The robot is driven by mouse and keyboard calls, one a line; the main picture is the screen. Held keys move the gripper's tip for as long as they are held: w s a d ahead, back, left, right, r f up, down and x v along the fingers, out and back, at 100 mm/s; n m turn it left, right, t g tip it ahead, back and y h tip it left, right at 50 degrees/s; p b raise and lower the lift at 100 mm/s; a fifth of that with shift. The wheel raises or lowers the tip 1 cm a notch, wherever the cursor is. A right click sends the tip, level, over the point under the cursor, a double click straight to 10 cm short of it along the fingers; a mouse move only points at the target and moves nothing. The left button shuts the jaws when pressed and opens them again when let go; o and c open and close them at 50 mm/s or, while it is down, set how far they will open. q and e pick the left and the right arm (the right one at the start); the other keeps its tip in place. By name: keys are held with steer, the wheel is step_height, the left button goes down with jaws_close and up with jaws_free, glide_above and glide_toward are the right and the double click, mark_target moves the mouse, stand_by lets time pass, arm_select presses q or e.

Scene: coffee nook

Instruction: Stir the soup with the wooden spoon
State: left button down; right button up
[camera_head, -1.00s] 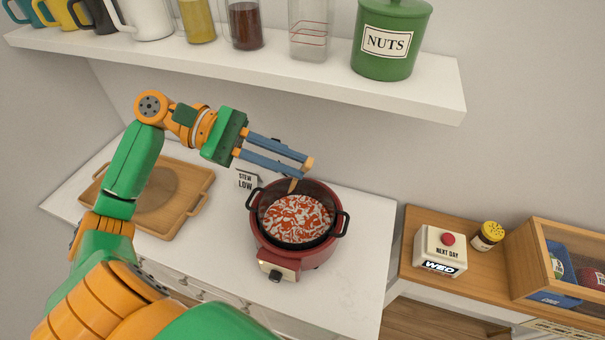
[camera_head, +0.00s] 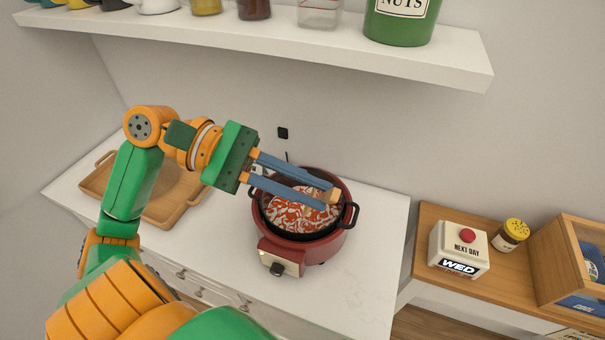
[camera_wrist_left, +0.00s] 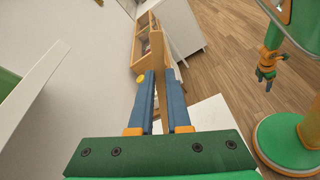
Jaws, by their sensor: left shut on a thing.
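A dark red pot (camera_head: 318,250) with black handles stands on the white counter, holding red and white swirled soup (camera_head: 288,216). My left gripper (camera_head: 326,196) reaches in from the left over the pot, shut on the wooden spoon (camera_head: 334,196). The top of the spoon shows at the fingertips; its lower end is hidden, so I cannot tell how deep it sits in the soup. In the left wrist view, my right gripper (camera_wrist_left: 267,82) appears small at the upper right, away from the pot. Its jaws are too small to read.
A wooden tray (camera_head: 152,212) lies on the counter to the left. A white shelf (camera_head: 270,42) with jars overhangs the back. On a wooden surface to the right are a button box (camera_head: 458,250), a yellow-lidded jar (camera_head: 511,236) and a wooden crate (camera_head: 565,250).

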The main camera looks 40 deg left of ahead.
arm_select(q)
steer(key=w+a+f+b, duration=0.2)
steer(key=f, duration=0.3)
steer(key=w+a+f+b, duration=0.2)
steer(key=w+a+f, duration=0.1)
steer(key=f, duration=0.3)
steer(key=shift+f+b, duration=0.3)
steer(key=shift+b, duration=0.05)
